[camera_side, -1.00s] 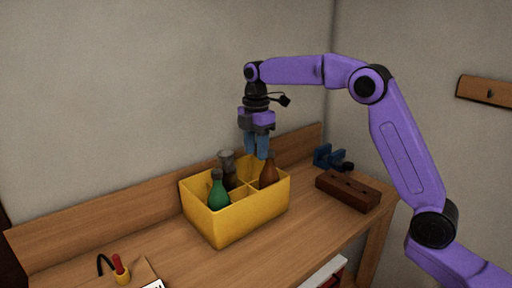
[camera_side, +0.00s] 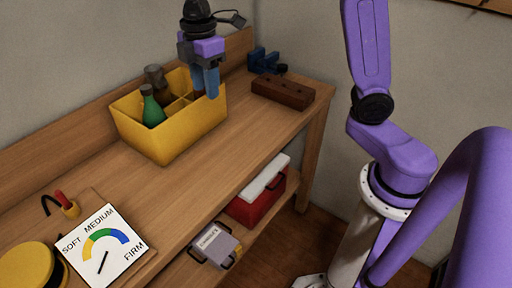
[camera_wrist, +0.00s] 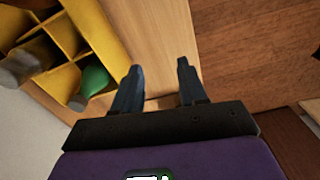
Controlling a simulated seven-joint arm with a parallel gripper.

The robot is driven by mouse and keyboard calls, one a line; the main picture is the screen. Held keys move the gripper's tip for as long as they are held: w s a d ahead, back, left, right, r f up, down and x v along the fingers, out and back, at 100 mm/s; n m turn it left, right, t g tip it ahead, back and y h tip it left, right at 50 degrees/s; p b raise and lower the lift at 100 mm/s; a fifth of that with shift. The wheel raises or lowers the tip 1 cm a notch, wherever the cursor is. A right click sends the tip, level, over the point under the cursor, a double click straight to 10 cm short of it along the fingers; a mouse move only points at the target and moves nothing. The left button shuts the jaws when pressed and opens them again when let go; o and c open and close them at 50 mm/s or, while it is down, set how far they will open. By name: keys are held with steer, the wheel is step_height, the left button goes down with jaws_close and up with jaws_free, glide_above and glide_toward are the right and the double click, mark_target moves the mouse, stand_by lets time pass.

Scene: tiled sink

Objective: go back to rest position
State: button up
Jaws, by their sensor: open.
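My gripper (camera_side: 207,84) is open and points downward at the right end of the yellow divided box in the side view. In the wrist view its two fingers (camera_wrist: 158,85) are apart with nothing between them. The yellow box (camera_side: 168,146) stands on the wooden bench. A green bottle (camera_side: 151,108) and a dark grey bottle (camera_side: 157,78) stand in its left part. The brown bottle is mostly hidden behind my fingers. In the wrist view the box (camera_wrist: 98,28) is at the upper left, with the green bottle (camera_wrist: 93,82) in it.
A dark brown block (camera_side: 283,92) and a blue vise (camera_side: 264,61) are at the bench's right end. A dial card (camera_side: 103,247) lies front left. A red box with a white lid (camera_side: 258,190) sits on the shelf below. The bench middle is clear.

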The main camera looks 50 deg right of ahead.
steer(key=s+d+f+m, duration=0.1)
steer(key=s+d+f, duration=0.1)
steer(key=s, duration=0.6)
steer(key=s+d+f+m, duration=0.1)
steer(key=s+d+f, duration=0.1)
steer(key=s, duration=0.7)
steer(key=s+d+f+m, duration=0.1)
steer(key=s+d+f, duration=0.2)
steer(key=s, duration=0.6)
steer(key=shift+s+m, duration=0.2)
steer(key=shift+m, duration=0.2)
